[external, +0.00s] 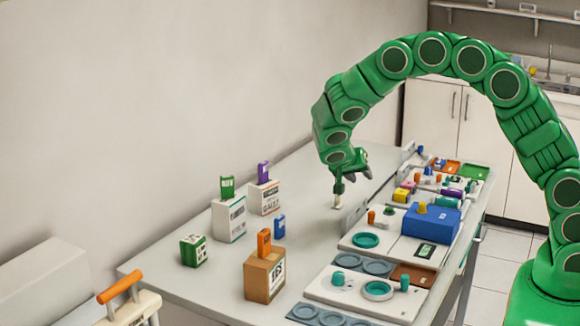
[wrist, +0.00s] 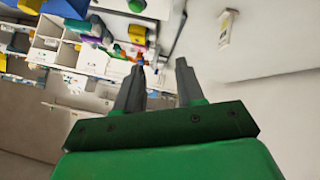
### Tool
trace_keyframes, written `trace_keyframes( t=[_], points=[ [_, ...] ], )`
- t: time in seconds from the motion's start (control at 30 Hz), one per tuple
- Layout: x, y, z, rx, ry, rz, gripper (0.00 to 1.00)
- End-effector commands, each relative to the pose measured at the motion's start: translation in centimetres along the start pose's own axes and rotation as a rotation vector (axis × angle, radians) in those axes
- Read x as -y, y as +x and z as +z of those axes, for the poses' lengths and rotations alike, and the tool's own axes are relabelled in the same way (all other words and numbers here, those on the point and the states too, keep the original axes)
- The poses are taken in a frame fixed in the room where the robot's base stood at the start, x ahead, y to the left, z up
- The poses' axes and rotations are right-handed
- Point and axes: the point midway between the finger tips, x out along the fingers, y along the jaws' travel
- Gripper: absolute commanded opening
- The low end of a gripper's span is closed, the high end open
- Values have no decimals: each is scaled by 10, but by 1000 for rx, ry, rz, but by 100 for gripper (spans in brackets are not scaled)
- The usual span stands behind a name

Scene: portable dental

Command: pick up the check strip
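A small pale strip with a yellowish mark, which looks like the check strip (wrist: 226,28), is on the grey table in the wrist view, at the upper right. It lies beyond and to the right of my fingertips, apart from them. In the external view a small pale piece (external: 338,203), probably the same strip, shows on the table just below my gripper (external: 352,181). In the wrist view my gripper (wrist: 159,64) has its two grey fingers apart, with nothing held between them. The exact height of the fingers above the table is hard to tell.
White boxes (external: 230,218), a brown box (external: 264,275) and a green box (external: 194,250) stand at the left of the table. A blue case (external: 431,223), teal dishes (external: 366,240) and several small parts crowd the right side. The table between is mostly clear.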

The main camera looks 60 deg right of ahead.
Motion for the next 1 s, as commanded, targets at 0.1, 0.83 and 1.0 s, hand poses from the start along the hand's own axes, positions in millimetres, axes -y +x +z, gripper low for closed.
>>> trace_keyframes(
  t=[0.1,0.83,1.0],
  points=[
    [25,14,0,-48,72,-1,38],
    [113,71,-2,-253,387,-63,38],
    [113,86,-6,-253,388,-61,38]
  ],
)
